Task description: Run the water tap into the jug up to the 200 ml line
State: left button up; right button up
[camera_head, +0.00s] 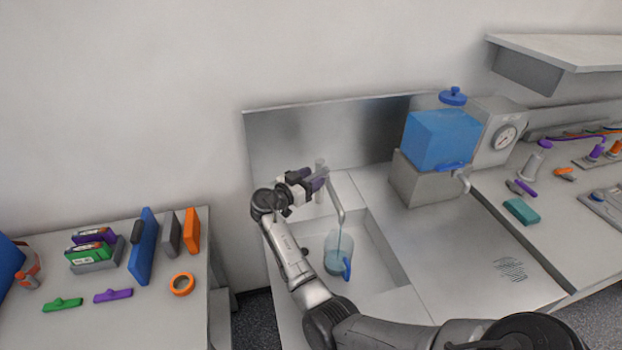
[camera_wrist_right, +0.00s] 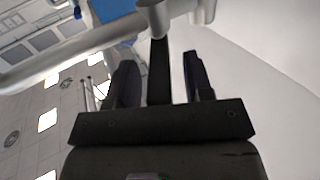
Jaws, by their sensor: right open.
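The tap (camera_head: 334,196) stands at the back of the sink, its bent spout reaching forward over the jug. A thin stream appears to run from the spout into the jug. The clear bluish jug (camera_head: 336,252) with a blue handle stands upright in the sink; its level and 200 ml line are too small to read. My right gripper (camera_head: 314,182) is at the tap's top. In the right wrist view my gripper (camera_wrist_right: 160,72) is open, with a dark tap lever (camera_wrist_right: 159,80) between its two fingers. My left gripper is not in view.
The sink (camera_head: 385,258) has a steel backsplash (camera_head: 300,140) behind it. A blue tank (camera_head: 440,140) on a grey base with its own spout stands to the right. The steel counter (camera_head: 450,255) is mostly bare. A left table (camera_head: 150,325) holds tools and an orange tape roll (camera_head: 182,284).

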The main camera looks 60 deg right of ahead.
jog(key=shift+c, duration=0.2)
grip_shut()
dwell(0.3)
